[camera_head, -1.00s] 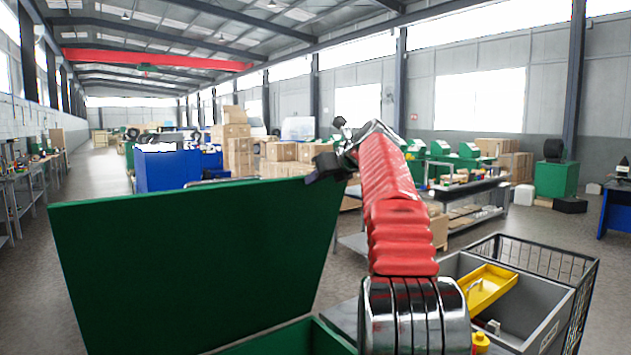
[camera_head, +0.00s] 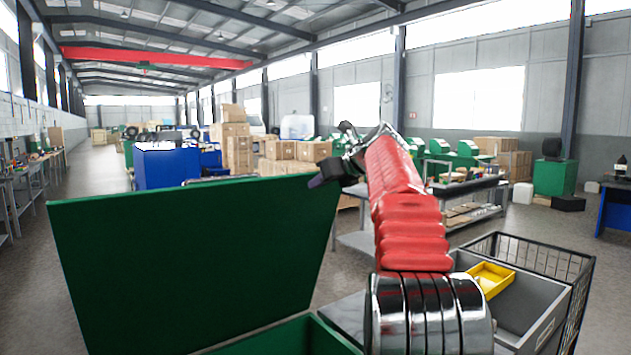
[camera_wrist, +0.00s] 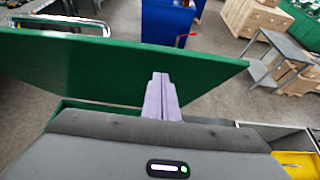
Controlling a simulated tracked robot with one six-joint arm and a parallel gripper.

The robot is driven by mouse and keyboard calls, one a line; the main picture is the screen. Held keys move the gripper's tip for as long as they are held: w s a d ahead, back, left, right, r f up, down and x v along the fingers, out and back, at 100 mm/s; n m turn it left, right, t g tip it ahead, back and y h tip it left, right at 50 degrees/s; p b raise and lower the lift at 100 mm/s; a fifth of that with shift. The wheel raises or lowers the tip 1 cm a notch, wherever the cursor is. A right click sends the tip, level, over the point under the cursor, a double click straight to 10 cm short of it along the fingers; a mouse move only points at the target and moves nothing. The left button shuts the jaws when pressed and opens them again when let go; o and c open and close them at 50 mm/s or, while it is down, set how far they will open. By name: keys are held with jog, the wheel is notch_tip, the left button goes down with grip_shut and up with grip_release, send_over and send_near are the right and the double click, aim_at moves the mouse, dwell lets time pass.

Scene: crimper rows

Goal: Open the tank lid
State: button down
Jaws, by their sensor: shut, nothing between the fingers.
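The green tank lid (camera_head: 195,262) stands raised and steep at the left in the head view, its lower edge by the green tank (camera_head: 308,338). In the wrist view the lid (camera_wrist: 95,72) spans the left and middle as a broad green panel. My gripper (camera_head: 316,181) is at the lid's upper right corner in the head view. In the wrist view its pale purple fingers (camera_wrist: 161,78) are together, empty, and overlap the lid's face. I cannot tell whether they touch it. Most of the tank's inside is hidden.
A grey bin with a yellow tray (camera_head: 492,279) sits in a black wire cart (camera_head: 572,268) at the right. A grey metal table (camera_head: 358,243) stands behind my arm. A blue cabinet (camera_head: 165,168) and cardboard boxes (camera_head: 238,150) stand farther back. Open floor lies beyond the lid.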

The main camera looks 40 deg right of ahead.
jog(key=s+r, duration=0.6)
jog(key=r, duration=0.2)
jog(key=shift+r, duration=0.1)
dwell(0.3)
